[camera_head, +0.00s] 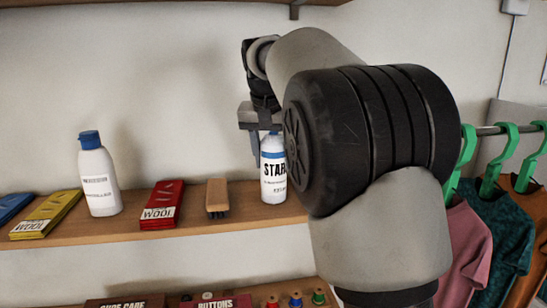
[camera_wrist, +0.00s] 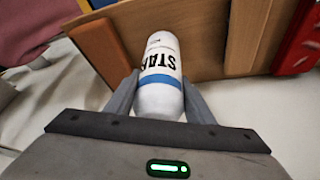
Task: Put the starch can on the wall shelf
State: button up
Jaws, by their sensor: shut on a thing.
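The starch can (camera_head: 272,172) is a white cylinder with a blue band and black "STAR" lettering. It is upright at the wooden wall shelf (camera_head: 240,206), right of a wooden brush. My gripper (camera_head: 262,135) is above it, shut on its top end. In the wrist view, my gripper (camera_wrist: 160,98) has one finger on each side of the can (camera_wrist: 160,70), near the blue band. The can's base is over or on the shelf board; I cannot tell whether it touches. My arm hides the shelf to the can's right.
The wooden brush (camera_head: 217,197) stands close left of the can. Further left are a red wool packet (camera_head: 162,205), a white bottle with blue cap (camera_head: 98,180) and a yellow packet (camera_head: 48,213). Shirts on green hangers (camera_head: 490,170) hang at the right. Boxes and spools sit below.

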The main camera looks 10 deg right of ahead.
jog(key=shift+r, duration=0.1)
jog(key=o, duration=1.4)
jog(key=shift+f, duration=0.2)
